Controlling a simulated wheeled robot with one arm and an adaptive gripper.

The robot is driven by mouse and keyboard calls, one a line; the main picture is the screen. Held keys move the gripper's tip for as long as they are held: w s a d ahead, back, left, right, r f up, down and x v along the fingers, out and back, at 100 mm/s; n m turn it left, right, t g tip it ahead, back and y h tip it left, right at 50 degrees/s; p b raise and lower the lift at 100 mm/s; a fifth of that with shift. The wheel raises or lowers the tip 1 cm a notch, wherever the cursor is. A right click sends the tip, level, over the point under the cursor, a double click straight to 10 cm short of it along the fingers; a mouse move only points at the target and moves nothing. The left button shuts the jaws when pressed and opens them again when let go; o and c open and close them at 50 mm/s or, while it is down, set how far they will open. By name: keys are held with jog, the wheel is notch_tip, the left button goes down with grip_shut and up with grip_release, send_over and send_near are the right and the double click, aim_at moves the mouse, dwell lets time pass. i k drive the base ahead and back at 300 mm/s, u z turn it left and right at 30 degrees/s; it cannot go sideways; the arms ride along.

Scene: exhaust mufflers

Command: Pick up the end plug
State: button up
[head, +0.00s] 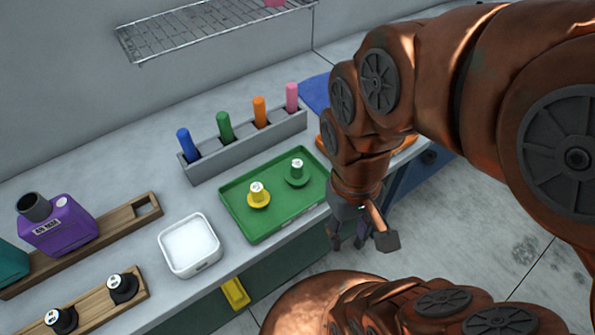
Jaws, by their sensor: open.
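Several plug-like parts with round flanges and pale-topped stems are in the head view; I cannot tell which one the task means. A yellow plug (258,197) and a green plug (298,173) stand upright on the green tray (246,231). Two black plugs, one at the front (61,320) and one farther right (122,287), sit on the wooden rack at lower left. My gripper (347,243) is open and hangs pointing down just right of the tray, past the counter's front edge. It touches no plug, and my arm partly hides it.
A white square dish (190,246) stands left of the tray. A grey rack (243,147) with blue, green, orange and pink sticks stands behind. A purple canister (57,224) is at left. A wire shelf (205,30) hangs above.

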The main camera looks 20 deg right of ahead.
aim_at(296, 175)
jog(key=u, duration=0.5)
jog(key=k, duration=1.2)
jog(key=u, duration=1.25)
jog(key=i, duration=0.95)
jog(key=z, duration=0.75)
jog(key=i, duration=0.4)
jog(key=z, duration=0.45)
